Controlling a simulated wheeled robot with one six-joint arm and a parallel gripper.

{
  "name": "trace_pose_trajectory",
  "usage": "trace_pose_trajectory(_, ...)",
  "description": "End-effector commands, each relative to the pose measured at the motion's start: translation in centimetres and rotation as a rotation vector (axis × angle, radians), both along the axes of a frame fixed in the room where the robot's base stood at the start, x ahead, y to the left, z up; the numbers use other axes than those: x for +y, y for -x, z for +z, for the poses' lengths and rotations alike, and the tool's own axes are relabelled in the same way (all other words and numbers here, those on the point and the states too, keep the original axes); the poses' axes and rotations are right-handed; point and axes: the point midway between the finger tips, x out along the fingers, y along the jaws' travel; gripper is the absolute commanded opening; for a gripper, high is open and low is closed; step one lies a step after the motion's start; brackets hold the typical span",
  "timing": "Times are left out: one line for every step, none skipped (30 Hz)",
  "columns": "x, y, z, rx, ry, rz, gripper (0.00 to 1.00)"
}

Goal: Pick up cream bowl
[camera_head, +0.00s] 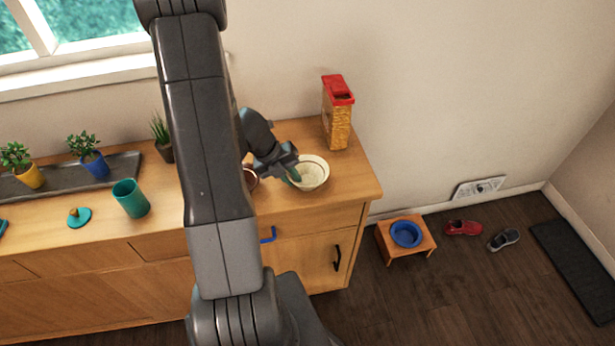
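The cream bowl (315,174) is on the wooden counter (345,189) near its right end, with its opening facing up. My gripper (290,174) is at the bowl's left rim, reaching in from the left. A greenish fingertip shows at or just over that rim. I cannot tell whether the fingers touch the bowl or how far apart they are. A reddish-brown bowl-like thing (251,180) stands just left of the cream bowl, partly hidden by my arm.
A red-topped container (338,112) stands behind the cream bowl. A teal cup (130,198), a teal lid (79,217) and potted plants are on the left. The counter's right edge is close to the bowl. A small stool with a blue bowl (406,234) stands on the floor.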

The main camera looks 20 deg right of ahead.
Motion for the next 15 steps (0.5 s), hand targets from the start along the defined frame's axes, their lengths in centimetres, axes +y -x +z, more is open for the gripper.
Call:
trace_pose_trajectory(0.00,-0.01,0.01,0.000,0.000,0.000,0.05)
trace_pose_trajectory(0.01,-0.01,0.02,0.000,0.000,0.000,0.00)
trace_pose_trajectory(0.01,-0.01,0.02,0.000,0.000,0.000,0.00)
trace_pose_trajectory(0.01,-0.02,0.01,0.000,0.000,0.000,0.00)
trace_pose_trajectory(0.01,-0.02,0.01,0.000,0.000,0.000,0.00)
trace_pose_trajectory(0.01,-0.01,0.00,0.000,0.000,0.000,0.00)
trace_pose_trajectory(0.01,-0.01,0.00,0.000,0.000,0.000,0.00)
trace_pose_trajectory(0.01,0.00,0.00,0.000,0.000,0.000,0.00)
trace_pose_trajectory(0.01,0.00,0.00,0.000,0.000,0.000,0.00)
trace_pose_trajectory(0.01,0.00,0.00,0.000,0.000,0.000,0.00)
trace_pose_trajectory(0.01,0.00,0.00,0.000,0.000,0.000,0.00)
trace_pose_trajectory(0.02,0.01,0.00,0.000,0.000,0.000,0.00)
trace_pose_trajectory(0.02,0.01,0.00,0.000,0.000,0.000,0.00)
trace_pose_trajectory(0.02,0.00,0.01,0.000,0.000,0.000,0.00)
trace_pose_trajectory(0.02,-0.01,0.09,0.000,0.000,-0.001,0.00)
